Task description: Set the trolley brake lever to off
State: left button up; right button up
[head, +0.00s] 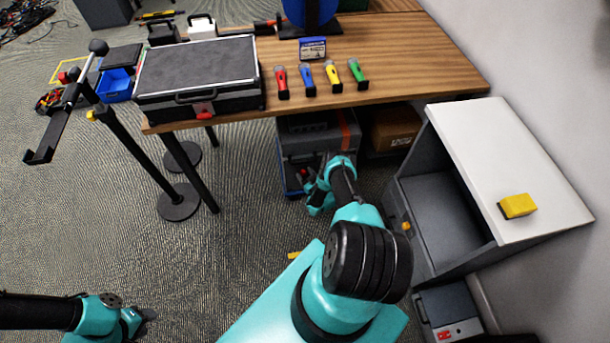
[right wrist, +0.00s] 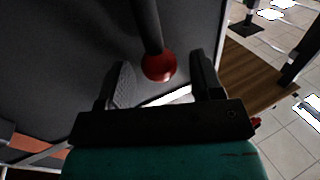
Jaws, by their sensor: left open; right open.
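Under the table stands a dark grey case (head: 305,138) with an orange strap on a low blue base, which appears to be the trolley. The brake lever's red ball knob (head: 304,173) shows at its front, close to my right gripper (head: 313,187). In the right wrist view the red knob (right wrist: 158,67) on a dark rod lies between the two fingers of my right gripper (right wrist: 161,80). The fingers are open and apart on either side of it. The lever's base and any off marking are hidden. My left gripper (head: 143,318) is open and empty over the floor at lower left.
The wooden table (head: 400,70) above carries a black case (head: 198,75) and several coloured torches. A grey cabinet (head: 520,165) stands at right with a yellow block (head: 517,206) on top. A brown box (head: 392,128) sits beside the trolley.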

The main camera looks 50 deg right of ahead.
jog(key=shift+c, duration=0.2)
grip_shut()
jog(key=shift+s, duration=0.1)
